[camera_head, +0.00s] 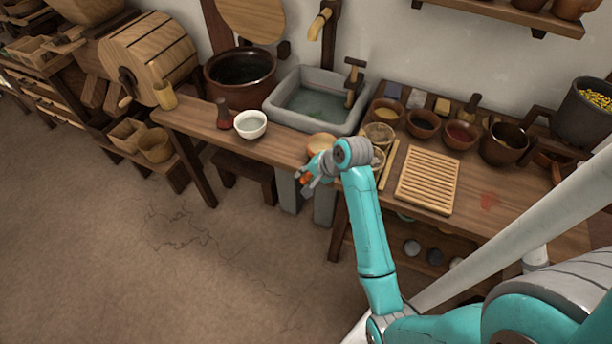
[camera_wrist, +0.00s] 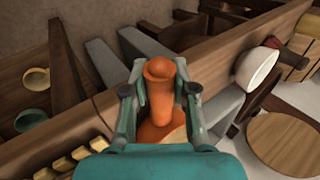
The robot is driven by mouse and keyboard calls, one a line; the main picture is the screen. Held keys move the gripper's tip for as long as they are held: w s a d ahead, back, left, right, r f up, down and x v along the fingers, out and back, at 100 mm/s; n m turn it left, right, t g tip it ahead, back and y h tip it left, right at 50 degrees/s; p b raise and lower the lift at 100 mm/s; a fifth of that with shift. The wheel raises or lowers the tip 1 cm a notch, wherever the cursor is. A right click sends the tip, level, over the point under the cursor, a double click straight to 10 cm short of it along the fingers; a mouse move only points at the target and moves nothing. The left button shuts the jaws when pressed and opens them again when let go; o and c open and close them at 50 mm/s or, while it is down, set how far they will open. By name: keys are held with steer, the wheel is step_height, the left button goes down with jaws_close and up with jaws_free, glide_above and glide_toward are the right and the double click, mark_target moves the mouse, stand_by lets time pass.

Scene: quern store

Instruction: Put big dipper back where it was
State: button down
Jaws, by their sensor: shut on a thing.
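My gripper (camera_head: 312,170) is shut on an orange clay dipper, which I take to be the big dipper. In the wrist view its thick, round-ended handle (camera_wrist: 160,82) stands between the two fingers of my gripper (camera_wrist: 160,100). Its wider part below, with a pale patch, is partly hidden by my gripper. In the head view the handle end (camera_head: 305,178) shows as a small orange patch. A pale-topped, orange-rimmed round shape (camera_head: 320,143) just behind my gripper seems to be its cup. My gripper is near the bench's front edge, below the sink.
A stone sink (camera_head: 318,101) with water is behind my gripper. A white bowl (camera_head: 250,124) and dark red bottle (camera_head: 223,114) stand left on the wooden bench (camera_head: 190,121). Right are a slatted board (camera_head: 428,180) and several small bowls. The floor in front is clear.

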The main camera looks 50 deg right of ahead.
steer(key=c, duration=0.9)
jaws_free()
steer(key=shift+r, duration=0.1)
steer(key=v, duration=1.2)
